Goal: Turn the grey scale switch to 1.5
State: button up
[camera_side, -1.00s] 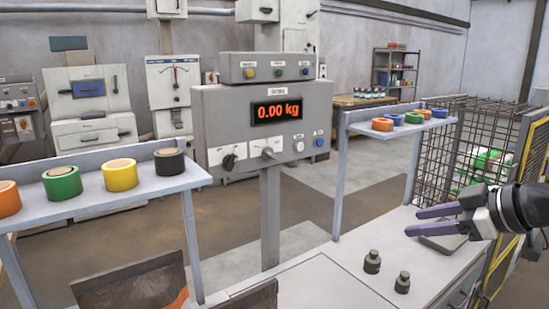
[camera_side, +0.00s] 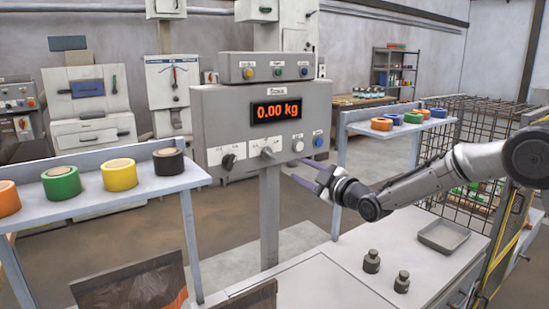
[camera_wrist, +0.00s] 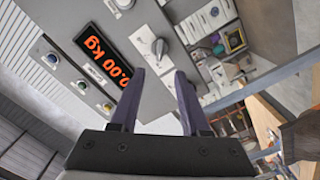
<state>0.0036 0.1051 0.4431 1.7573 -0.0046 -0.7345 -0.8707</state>
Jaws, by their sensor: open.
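The grey scale switch (camera_side: 267,151) is on the lower front of the scale box (camera_side: 212,128), below the display. A grey knob with a pale lever, which looks like this switch, shows in the wrist view (camera_wrist: 159,48). Its scale marks are too small to read. My gripper (camera_side: 299,170) is open and empty, to the right of and a little below the switch in the side view, apart from it. In the wrist view my two fingers (camera_wrist: 159,76) point toward the panel, with the grey knob just beyond the gap between their tips.
The display (camera_side: 278,111) reads 0.00 kg. A black knob (camera_side: 228,161) is left of the switch; a white knob (camera_side: 298,146) and blue button (camera_side: 318,141) are right. Shelves with tape rolls flank the box. Two weights (camera_side: 372,261) and a tray (camera_side: 444,236) are on the bench.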

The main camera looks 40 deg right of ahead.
aim_at(272, 155)
jog(key=w, duration=1.3)
jog(key=shift+w, duration=0.1)
grip_shut()
